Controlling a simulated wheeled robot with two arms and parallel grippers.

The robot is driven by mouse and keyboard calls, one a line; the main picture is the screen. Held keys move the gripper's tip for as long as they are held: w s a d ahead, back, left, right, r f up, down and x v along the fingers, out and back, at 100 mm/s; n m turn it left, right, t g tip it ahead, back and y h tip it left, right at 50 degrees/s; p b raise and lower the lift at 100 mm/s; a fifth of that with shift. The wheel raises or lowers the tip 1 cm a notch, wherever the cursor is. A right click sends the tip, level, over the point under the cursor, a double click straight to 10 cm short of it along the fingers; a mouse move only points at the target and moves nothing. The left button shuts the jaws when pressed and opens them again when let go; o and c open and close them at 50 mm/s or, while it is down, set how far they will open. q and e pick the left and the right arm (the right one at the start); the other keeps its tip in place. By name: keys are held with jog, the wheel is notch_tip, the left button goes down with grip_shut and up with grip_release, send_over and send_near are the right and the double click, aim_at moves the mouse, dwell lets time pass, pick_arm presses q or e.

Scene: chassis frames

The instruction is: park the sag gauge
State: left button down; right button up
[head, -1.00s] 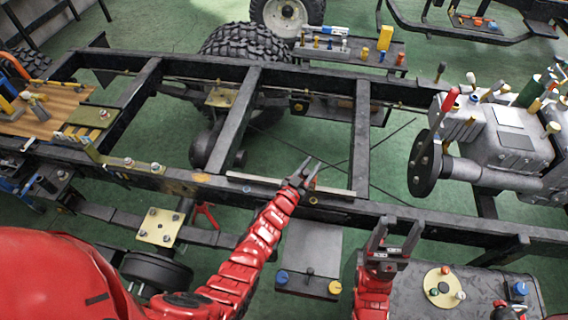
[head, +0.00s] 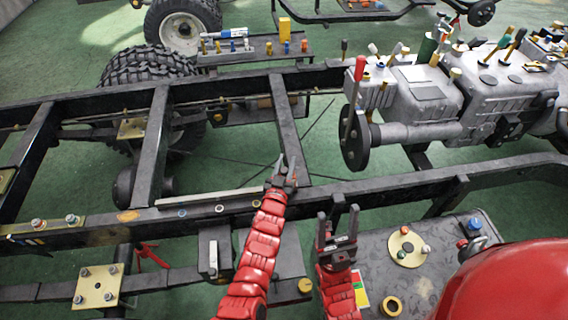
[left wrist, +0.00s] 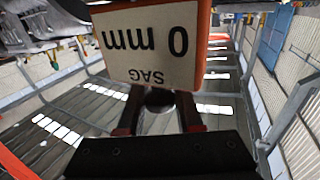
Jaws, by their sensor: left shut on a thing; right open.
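The sag gauge (left wrist: 150,45) fills the top of the left wrist view. It shows a pale plate with an orange edge, reading "SAG 0 mm" upside down. My left gripper (head: 284,170) is shut on it. In the left wrist view a dark round part sits between the fingers (left wrist: 158,110). In the head view this gripper is over the near frame rail (head: 110,228), at the right end of a long grey bar (head: 210,198). I cannot make out the gauge there. My right gripper (head: 338,225) is open and empty, nearer than the rail.
A grey engine (head: 425,90) with a dark flywheel (head: 355,140) stands at the right. A dark cart top (head: 425,275) with a round tan plate (head: 407,246) lies at the lower right. A bench with small coloured parts (head: 255,48) is at the back. Crossmembers (head: 152,150) span the frame.

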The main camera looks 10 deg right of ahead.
pick_arm(q)
jog(key=c, duration=0.6)
grip_release()
jog(key=b+v, duration=0.1)
jog(key=v, duration=1.6)
jog(key=shift+s+a, duration=0.15)
jog(key=shift+s, duration=0.05)
